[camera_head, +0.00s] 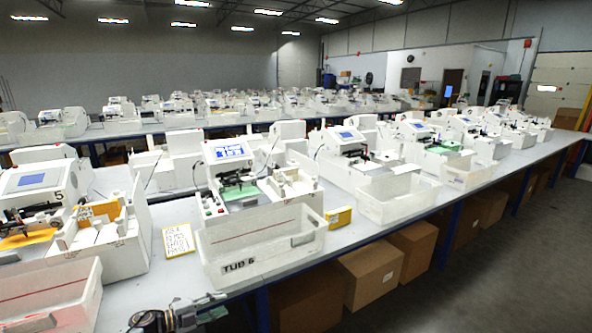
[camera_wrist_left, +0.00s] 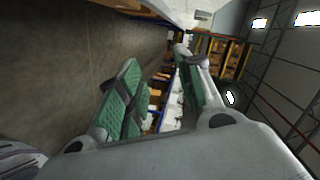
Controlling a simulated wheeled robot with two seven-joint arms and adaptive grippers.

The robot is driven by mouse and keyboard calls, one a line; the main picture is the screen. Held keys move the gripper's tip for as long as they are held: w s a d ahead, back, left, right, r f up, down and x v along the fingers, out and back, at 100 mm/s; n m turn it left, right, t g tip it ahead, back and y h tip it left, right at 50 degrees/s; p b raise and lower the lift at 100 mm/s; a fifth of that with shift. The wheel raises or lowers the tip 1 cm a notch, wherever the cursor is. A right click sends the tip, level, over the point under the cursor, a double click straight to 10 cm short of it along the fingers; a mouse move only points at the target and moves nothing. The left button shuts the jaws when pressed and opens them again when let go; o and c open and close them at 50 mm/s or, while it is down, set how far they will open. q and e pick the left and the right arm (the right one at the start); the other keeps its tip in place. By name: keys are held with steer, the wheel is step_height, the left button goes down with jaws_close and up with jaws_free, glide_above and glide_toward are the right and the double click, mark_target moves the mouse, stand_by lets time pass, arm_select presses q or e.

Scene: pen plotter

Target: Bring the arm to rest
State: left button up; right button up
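My left gripper (camera_head: 214,305) shows at the bottom edge of the head view, in front of the table edge and below the clear bin labelled TUB 6 (camera_head: 262,247). It is apart from the bin. In the left wrist view its two green-padded fingers (camera_wrist_left: 158,72) stand apart with nothing between them, so it is open and empty. The rest of the left arm is out of the head view. My right gripper is in neither view.
A long table (camera_head: 163,212) carries several white plotter machines, one with a blue screen (camera_head: 229,150). A yellow note card (camera_head: 178,241), a small yellow box (camera_head: 338,217) and another clear bin (camera_head: 398,199) lie along it. Cardboard boxes (camera_head: 370,272) stand underneath. The floor (camera_head: 500,285) at right is clear.

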arm_select(q)
steer(key=s+a+f+n+t+y, duration=0.25)
steer(key=f+n, duration=0.25)
steer(key=f, duration=0.4)
steer(key=s+a+f+n+t+y, duration=0.1)
steer(key=s+f+n+y, duration=0.25)
steer(key=f, duration=0.45)
steer(key=s+a+f+n+g+y, duration=0.1)
steer(key=s+f+n+y, duration=0.15)
steer(key=s+f, duration=0.5)
steer(key=s+a+f+n+g+y, duration=0.15)
steer(key=s+f+n, duration=0.3)
steer(key=f, duration=0.55)
steer(key=s+d+f+n+g+y, duration=0.1)
steer(key=s+f, duration=0.4)
steer(key=s, duration=0.8)
steer(key=s+d+f+n+g, duration=0.3)
steer(key=s+f+g, duration=0.2)
steer(key=s, duration=0.9)
steer(key=s+d+f+n+g+y, duration=0.1)
steer(key=s+f, duration=0.5)
steer(key=s, duration=0.8)
steer(key=shift+s+d+f+n+g+y, duration=0.15)
steer(key=shift+d+f+n+g+y, duration=0.15)
steer(key=shift+d+n+g, duration=0.6)
steer(key=shift+s+a, duration=0.1)
steer(key=shift+a, duration=0.35)
